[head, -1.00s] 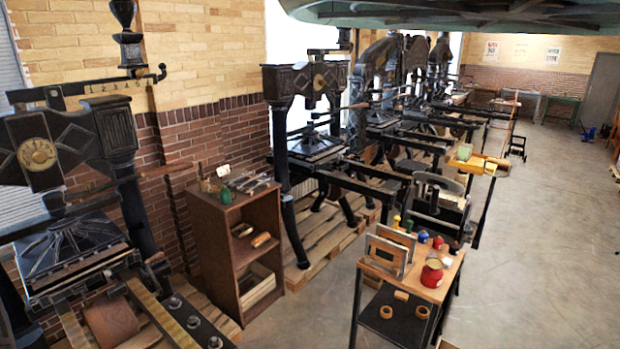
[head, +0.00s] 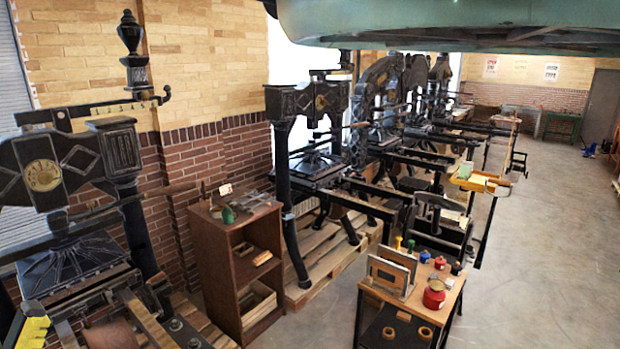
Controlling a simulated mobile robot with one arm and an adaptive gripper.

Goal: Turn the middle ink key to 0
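No ink key can be made out with certainty. Small round knobs (head: 176,324) sit along a rail of the near black hand press (head: 72,255) at the lower left, the lower ones cut by the frame's bottom edge. I cannot tell whether these are ink keys, and no number marks on them can be read. A yellow piece with dark marks (head: 33,330) shows at the bottom left edge; what it is I cannot tell. My gripper is not in view.
A brown open shelf (head: 200,260) with tools on top stands right of the near press. A small work table (head: 450,297) holds ink pots and a red can (head: 434,293). More presses line the wall. The floor (head: 545,260) at the right is clear.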

